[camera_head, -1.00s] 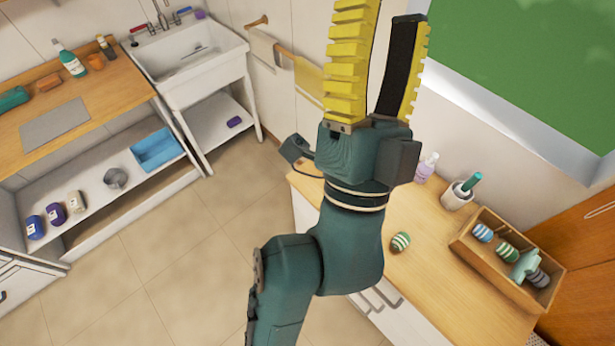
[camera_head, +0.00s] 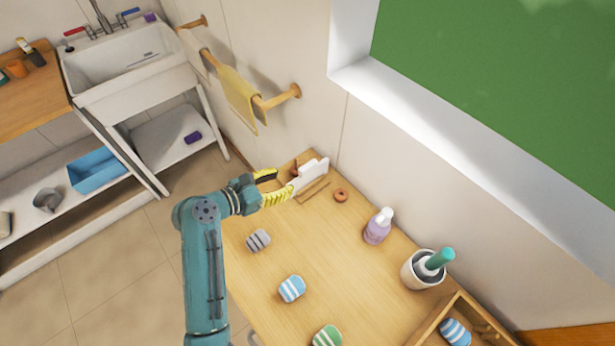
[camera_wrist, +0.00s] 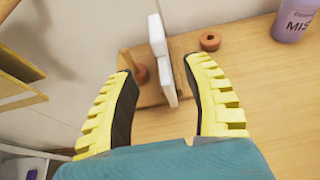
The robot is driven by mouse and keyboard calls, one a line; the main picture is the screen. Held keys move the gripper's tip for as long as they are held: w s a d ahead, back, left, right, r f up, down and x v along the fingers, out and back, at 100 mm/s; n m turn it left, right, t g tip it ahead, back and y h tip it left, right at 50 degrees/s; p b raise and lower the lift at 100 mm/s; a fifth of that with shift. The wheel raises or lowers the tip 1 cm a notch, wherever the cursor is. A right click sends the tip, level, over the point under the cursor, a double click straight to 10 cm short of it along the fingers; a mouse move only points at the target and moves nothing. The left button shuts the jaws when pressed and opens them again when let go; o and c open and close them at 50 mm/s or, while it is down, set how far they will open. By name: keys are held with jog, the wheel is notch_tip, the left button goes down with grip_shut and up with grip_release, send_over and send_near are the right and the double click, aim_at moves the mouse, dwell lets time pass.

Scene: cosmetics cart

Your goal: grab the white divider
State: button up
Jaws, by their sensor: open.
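The white divider (camera_head: 309,174) stands upright on a small wooden holder (camera_head: 313,190) at the far end of the wooden counter, near the wall. In the wrist view the divider (camera_wrist: 160,58) is seen nearly edge-on, just beyond and between the fingertips. My gripper (camera_head: 277,186) has yellow ridged fingers with dark inner pads. It is open, and its fingers (camera_wrist: 157,66) spread to either side of the divider's near part. I cannot tell whether either finger touches it.
A brown ring (camera_head: 341,195) lies right of the holder. A lilac bottle (camera_head: 377,229) and a white cup with a green-handled item (camera_head: 421,268) stand along the wall. Striped blocks (camera_head: 292,289) lie on the counter. A towel rail (camera_head: 283,97) is on the wall above.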

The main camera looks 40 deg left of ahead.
aim_at(308, 170)
jog(key=x, duration=0.6)
jog(key=b+x, duration=0.1)
jog(key=x, duration=0.3)
jog(key=shift+w+r, duration=0.2)
jog(key=shift+r, duration=0.05)
grip_shut()
